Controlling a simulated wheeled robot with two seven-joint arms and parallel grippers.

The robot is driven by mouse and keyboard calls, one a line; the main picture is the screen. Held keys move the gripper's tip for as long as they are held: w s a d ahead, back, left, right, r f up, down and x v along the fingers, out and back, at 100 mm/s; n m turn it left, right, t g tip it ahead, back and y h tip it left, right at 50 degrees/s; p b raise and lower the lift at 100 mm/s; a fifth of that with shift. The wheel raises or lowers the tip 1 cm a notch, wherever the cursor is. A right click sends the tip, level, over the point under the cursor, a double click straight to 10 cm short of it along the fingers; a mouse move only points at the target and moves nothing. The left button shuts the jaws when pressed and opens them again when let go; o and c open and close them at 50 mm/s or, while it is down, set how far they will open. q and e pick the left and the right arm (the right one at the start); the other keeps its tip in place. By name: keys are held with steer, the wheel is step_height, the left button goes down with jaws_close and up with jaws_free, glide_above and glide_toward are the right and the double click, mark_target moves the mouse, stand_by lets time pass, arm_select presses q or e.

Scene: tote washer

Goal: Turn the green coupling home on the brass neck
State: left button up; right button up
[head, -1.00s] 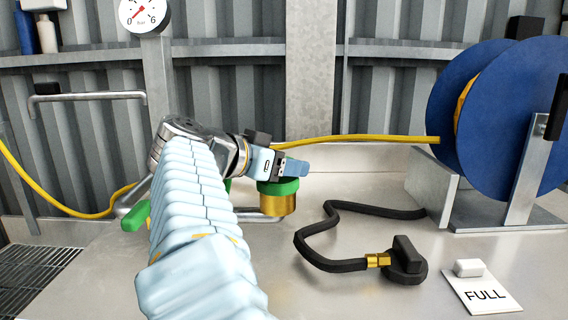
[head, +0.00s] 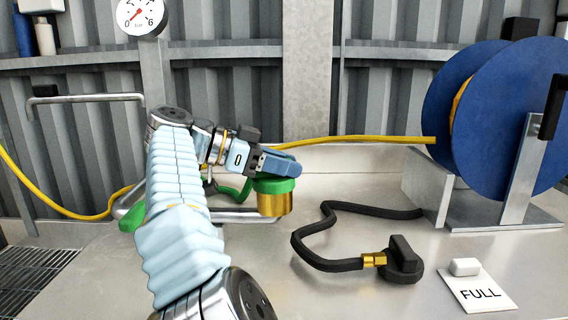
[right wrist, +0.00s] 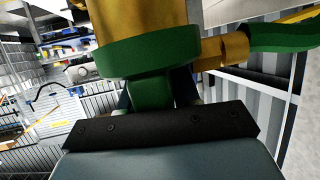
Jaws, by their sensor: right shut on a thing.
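The green coupling (head: 275,186) sits on top of the brass neck (head: 272,204), close against it. In the right wrist view the green coupling (right wrist: 150,52) shows as a wide ring with a green block reaching towards my jaws. The brass neck (right wrist: 140,18) is beyond the ring in that view. My right gripper (head: 283,166) is shut on the coupling from its upper side; the grip itself is largely hidden by the fingers and the dark gripper edge. My left gripper is not in view.
A black hose with a brass end and black knob (head: 403,262) lies on the metal bench. A FULL card (head: 478,290) lies at the right, below the blue reel (head: 485,120). A yellow hose (head: 370,139) runs behind the coupling. A gauge (head: 141,14) stands at upper left.

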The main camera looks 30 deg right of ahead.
steer(key=o, duration=0.6)
steer(key=shift+w+a+f, duration=0.15)
steer(key=shift+w+f, duration=0.05)
steer(key=o, duration=0.5)
steer(key=shift+w+f, duration=0.1)
steer(key=shift+w, duration=0.15)
steer(key=o, duration=0.6)
steer(key=shift+o, duration=0.2)
steer(key=shift+s+r, duration=0.15)
steer(key=shift+r, duration=0.05)
